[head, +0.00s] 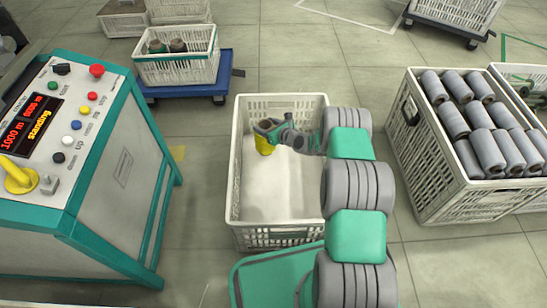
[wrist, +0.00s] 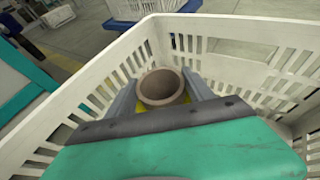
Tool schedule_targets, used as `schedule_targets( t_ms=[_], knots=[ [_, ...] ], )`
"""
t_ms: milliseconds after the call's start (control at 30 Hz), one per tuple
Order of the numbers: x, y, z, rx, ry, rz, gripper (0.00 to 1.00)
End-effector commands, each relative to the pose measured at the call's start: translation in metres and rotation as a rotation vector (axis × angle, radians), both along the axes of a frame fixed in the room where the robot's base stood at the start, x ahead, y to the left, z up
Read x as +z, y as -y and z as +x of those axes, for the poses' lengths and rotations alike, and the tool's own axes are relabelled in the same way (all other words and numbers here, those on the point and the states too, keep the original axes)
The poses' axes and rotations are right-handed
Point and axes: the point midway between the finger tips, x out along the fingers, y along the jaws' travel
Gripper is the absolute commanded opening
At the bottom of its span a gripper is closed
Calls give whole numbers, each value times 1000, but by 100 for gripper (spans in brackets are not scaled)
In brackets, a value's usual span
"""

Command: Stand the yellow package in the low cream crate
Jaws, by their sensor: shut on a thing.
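The low cream crate (head: 275,237) stands on the floor in the middle of the head view, and its slatted walls (wrist: 235,50) surround the gripper in the wrist view. My gripper (head: 268,129) is inside the crate outline near its far end, shut on the yellow package (head: 264,147). In the wrist view the package shows a round brown open top (wrist: 162,87) between the two fingers, with a little yellow below it. The package looks about upright. I cannot tell whether its base touches the crate floor.
A control console (head: 100,150) stands at the left. A crate of grey rolls (head: 440,190) stands at the right. Behind, a white crate with dark bobbins (head: 180,70) sits on a blue dolly (head: 222,85). The near part of the cream crate is empty.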

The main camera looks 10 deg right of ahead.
Motion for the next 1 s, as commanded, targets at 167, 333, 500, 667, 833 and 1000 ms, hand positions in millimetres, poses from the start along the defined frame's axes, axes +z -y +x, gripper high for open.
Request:
schedule_targets(
  t_ms=[167, 333, 500, 667, 833, 1000],
  knots=[
    [-27, 0, 1, -1, 4, 1, 0],
    [-56, 1, 1, -1, 4, 1, 0],
    [-55, 1, 1, 0, 5, 0, 0],
    [-57, 1, 1, 0, 5, 0, 0],
    [-58, 1, 1, 0, 4, -1, 72],
    [-58, 1, 0, -1, 2, 0, 83]
  ],
)
